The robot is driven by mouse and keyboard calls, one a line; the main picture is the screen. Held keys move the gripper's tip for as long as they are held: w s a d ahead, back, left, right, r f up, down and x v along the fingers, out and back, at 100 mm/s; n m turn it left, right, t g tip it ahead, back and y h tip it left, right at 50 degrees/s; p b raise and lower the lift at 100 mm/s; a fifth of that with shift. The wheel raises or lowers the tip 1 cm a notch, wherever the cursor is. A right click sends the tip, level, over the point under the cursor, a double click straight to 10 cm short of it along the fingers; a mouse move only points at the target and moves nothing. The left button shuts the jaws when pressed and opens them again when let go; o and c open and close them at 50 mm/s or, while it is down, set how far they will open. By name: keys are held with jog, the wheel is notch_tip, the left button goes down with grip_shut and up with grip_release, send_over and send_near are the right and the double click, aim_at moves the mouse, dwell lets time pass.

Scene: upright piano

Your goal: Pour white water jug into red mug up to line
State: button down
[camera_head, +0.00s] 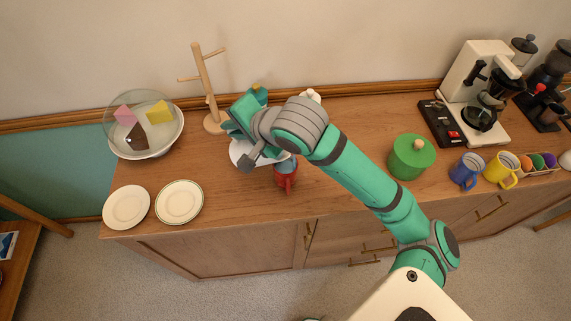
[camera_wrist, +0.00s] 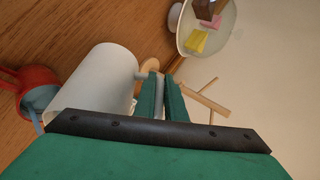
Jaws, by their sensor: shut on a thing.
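My gripper (camera_wrist: 162,84) is shut on the handle of the white water jug (camera_wrist: 92,82). In the head view the jug (camera_head: 240,153) is mostly hidden behind my gripper and wrist; its visible part is tilted over toward the red mug. The red mug (camera_head: 286,178) stands on the counter near its front edge, just right of the jug. It also shows at the left edge of the wrist view (camera_wrist: 22,78). Blue-grey water shows at the mug's mouth, and a strip of it shows beside the jug's rim. The fill line cannot be seen.
A wooden mug tree (camera_head: 206,88) stands behind my gripper. A bowl (camera_head: 160,148) with coloured pieces and two plates (camera_head: 179,202) are at the left. A green pot (camera_head: 411,157), blue mug (camera_head: 466,172), yellow mug (camera_head: 500,169) and coffee maker (camera_head: 470,85) are at the right.

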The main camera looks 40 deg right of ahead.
jog(key=shift+w+a+f+g+h, duration=0.2)
jog(key=shift+w+f+g, duration=0.1)
jog(key=shift+f, duration=0.1)
jog(key=shift+w+a+f+g+h, duration=0.2)
jog(key=shift+f+g, duration=0.1)
jog(key=shift+f, duration=0.1)
jog(key=shift+w+a+f+n+g+h, duration=0.3)
jog(key=shift+g+h, duration=0.1)
jog(key=shift+g, duration=0.1)
jog(key=w+a+f+g+h, duration=0.1)
jog(key=f, duration=0.1)
jog(key=w+a+f+g+h, duration=0.1)
jog(key=f, duration=0.2)
jog(key=w+a+f+n+g+b, duration=0.1)
jog(key=f+g, duration=0.1)
jog(key=shift+w+f+h, duration=0.25)
jog(key=shift+f+h, duration=0.1)
jog(key=shift+h, duration=0.05)
jog(key=shift+w+a+f+n+g+h, duration=0.1)
jog(key=shift+w+f+n+g+h, duration=0.1)
jog(key=shift+f+g+h, duration=0.3)
jog(key=shift+w+f+n+g+h, duration=0.1)
jog(key=shift+w+f+g+h, duration=0.15)
jog(key=shift+f, duration=0.45)
notch_tip(320, 180, up, 5)
jog(key=shift+s, duration=0.1)
jog(key=shift+f, duration=0.1)
